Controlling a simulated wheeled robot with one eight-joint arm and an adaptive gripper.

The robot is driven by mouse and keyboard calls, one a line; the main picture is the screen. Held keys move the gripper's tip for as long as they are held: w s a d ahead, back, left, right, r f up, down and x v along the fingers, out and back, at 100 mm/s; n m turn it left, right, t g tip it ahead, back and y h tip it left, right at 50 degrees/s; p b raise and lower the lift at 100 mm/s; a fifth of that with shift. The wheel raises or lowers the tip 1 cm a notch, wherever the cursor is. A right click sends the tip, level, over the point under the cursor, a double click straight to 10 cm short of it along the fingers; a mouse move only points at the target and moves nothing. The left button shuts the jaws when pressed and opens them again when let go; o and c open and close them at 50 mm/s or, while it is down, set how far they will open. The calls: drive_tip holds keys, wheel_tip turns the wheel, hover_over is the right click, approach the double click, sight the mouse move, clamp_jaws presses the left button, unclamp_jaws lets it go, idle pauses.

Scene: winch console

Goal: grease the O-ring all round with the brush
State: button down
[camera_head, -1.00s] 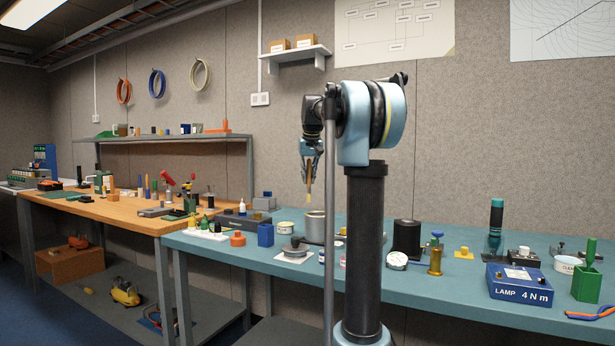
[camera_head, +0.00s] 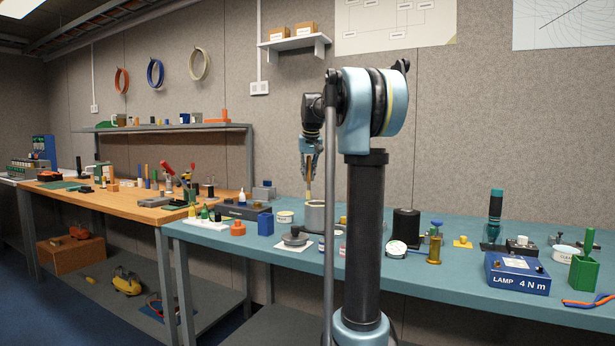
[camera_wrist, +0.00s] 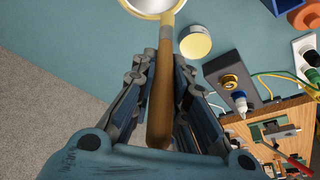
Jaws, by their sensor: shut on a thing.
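My gripper (camera_head: 311,160) is shut on the brush (camera_head: 308,187), whose wooden handle (camera_wrist: 161,95) lies between the fingers in the wrist view. The brush points down over a grey cylinder (camera_head: 316,218) on the teal bench. Its tip is at or just above the cylinder's rim; I cannot tell whether it touches. In the wrist view a pale yellow ring (camera_wrist: 134,9) edges the round top at the upper border, cut off by the frame. The brush's far end meets that edge in the picture. I cannot make out the O-ring itself for certain.
A grey round part on a white sheet (camera_head: 295,238), a blue box (camera_head: 265,224) and an orange part (camera_head: 237,228) stand to the left. A black cylinder (camera_head: 406,227) stands right, behind my column.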

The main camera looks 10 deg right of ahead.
drive_tip(key=shift+f, duration=0.55)
idle(0.5)
drive_tip(key=shift+s+a, duration=0.1)
drive_tip(key=shift+s, duration=0.05)
drive_tip(key=s, duration=0.6)
drive_tip(key=shift+s, duration=0.2)
idle(1.0)
drive_tip(key=d, duration=0.2)
drive_tip(key=s+d, duration=0.1)
drive_tip(key=d, duration=0.1)
drive_tip(key=shift+s+d, duration=0.15)
drive_tip(key=shift+d, duration=0.2)
idle(0.5)
